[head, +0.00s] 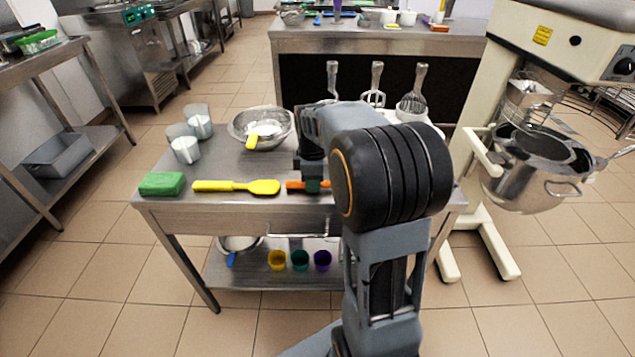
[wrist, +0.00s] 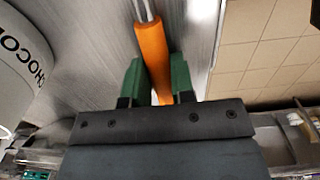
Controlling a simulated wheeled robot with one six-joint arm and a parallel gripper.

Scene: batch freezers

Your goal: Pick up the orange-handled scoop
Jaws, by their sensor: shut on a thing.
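The orange-handled scoop shows in the wrist view by its orange handle (wrist: 152,50), which lies between my gripper's two green finger pads. A thin metal shaft runs on from the handle to the top edge of that view. The scoop's head is out of that view. My gripper (wrist: 157,75) is shut on the handle. I cannot tell whether the scoop touches the tabletop.
The steel table (head: 220,165) holds a green sponge (head: 162,184), a yellow spatula (head: 237,187), a metal bowl (head: 275,117) and clear cups (head: 185,149). Whisks (head: 412,95) stand behind my arm. A white tub (wrist: 20,65) is left in the wrist view. A mixer (head: 535,165) stands right.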

